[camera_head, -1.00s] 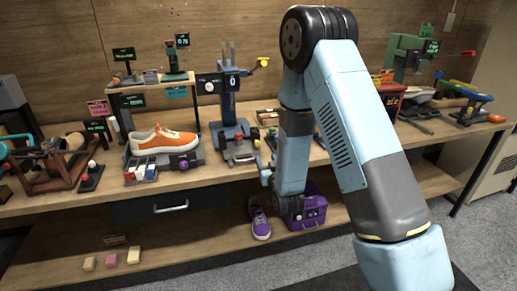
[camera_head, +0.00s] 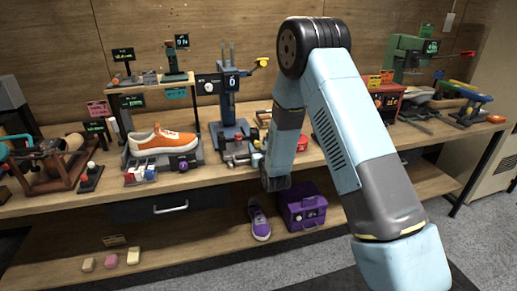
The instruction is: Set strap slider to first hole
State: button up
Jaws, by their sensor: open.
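No strap slider with holes can be told for certain at this size. A small grey metal fixture (camera_head: 236,151) sits at the table's front edge, below a blue-grey upright stand (camera_head: 229,103) with a "0" display.
An orange sneaker (camera_head: 162,139) rests on a grey stand to the left. A red machine (camera_head: 385,101) stands to the right. Below, a purple sneaker (camera_head: 259,221) and a purple box (camera_head: 302,208) are on the lower shelf. A drawer handle (camera_head: 171,208) projects under the table.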

jog(key=shift+c, duration=0.2)
grip_shut()
dwell(0.3)
